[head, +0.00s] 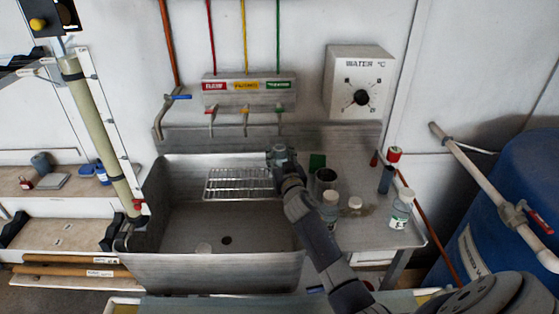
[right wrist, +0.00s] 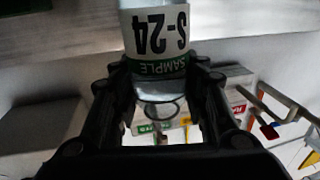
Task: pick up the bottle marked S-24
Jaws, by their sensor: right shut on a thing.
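The bottle marked S-24 (right wrist: 157,35) is in the right wrist view, with a white label and a green SAMPLE band; its far end runs out of the top of that view. My right gripper (head: 281,154) is at the back right of the sink in the head view, above the rack's right end. Its fingers, also in the right wrist view (right wrist: 158,78), are shut on the sides of the bottle. In the head view I cannot make the bottle out clearly at the gripper. My left gripper is not in view.
The steel sink (head: 185,225) has a wire rack (head: 238,184) across its back. On the right drainboard stand a dark cup (head: 325,179), white-capped bottles (head: 330,198) and a green-labelled bottle (head: 400,210). Taps (head: 245,118) and a water dial box (head: 360,82) are on the wall.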

